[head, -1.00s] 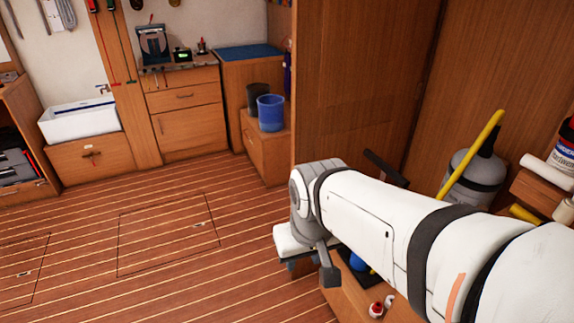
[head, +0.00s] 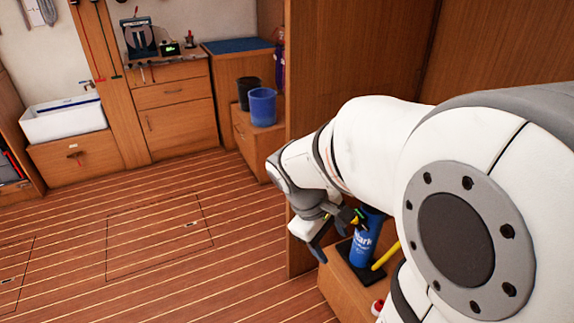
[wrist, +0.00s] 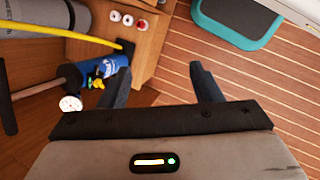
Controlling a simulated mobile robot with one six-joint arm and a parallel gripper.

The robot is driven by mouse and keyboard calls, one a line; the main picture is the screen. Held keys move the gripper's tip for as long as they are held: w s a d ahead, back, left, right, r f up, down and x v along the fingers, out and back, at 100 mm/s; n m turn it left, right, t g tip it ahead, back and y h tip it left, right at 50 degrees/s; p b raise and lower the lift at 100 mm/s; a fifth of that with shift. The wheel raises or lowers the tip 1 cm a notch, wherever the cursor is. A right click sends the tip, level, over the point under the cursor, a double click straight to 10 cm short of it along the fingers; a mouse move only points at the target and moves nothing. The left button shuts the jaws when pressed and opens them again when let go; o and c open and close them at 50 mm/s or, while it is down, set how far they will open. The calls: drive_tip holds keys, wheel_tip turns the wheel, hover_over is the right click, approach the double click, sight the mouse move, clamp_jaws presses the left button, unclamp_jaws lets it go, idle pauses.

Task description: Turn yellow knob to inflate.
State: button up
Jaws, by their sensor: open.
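A blue cylinder (head: 363,242) with white lettering stands on the low wooden ledge at right in the head view. Green and yellow fittings sit at its top, with the yellow knob (wrist: 97,82) beside the blue cylinder (wrist: 72,75) in the wrist view. A round white gauge (wrist: 70,103) is close by. My gripper (wrist: 158,77) is open, with nothing visible between its fingers. The knob lies outside the fingers, just left of the left finger in the wrist view. In the head view my arm covers part of the cylinder's surroundings.
A yellow hose (wrist: 62,34) and a grey cylinder (wrist: 58,14) lie near the blue cylinder. Several small red-and-white items (wrist: 128,20) sit on the ledge. A wooden partition (head: 335,75) rises behind. The striped floor (head: 150,210) at left is clear.

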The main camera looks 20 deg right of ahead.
drive_tip(key=w+d+f+n+t+h+b, duration=0.2)
drive_tip(key=w+d+f+n+h+b, duration=0.45)
drive_tip(key=w+f+n, duration=0.55)
drive_tip(key=w+d+f+n+t+h+b, duration=0.2)
drive_tip(key=w+d+f+n+h+b, duration=0.4)
drive_tip(key=w+f+n, duration=0.55)
drive_tip(key=d+f+m, duration=0.1)
drive_tip(key=d+m, duration=0.1)
drive_tip(key=d, duration=0.5)
drive_tip(key=shift+s+f+h, duration=0.2)
drive_tip(key=shift+s+h, duration=0.15)
drive_tip(key=shift+h, duration=0.1)
drive_tip(key=shift+c, duration=0.5)
drive_tip(key=c, duration=0.9)
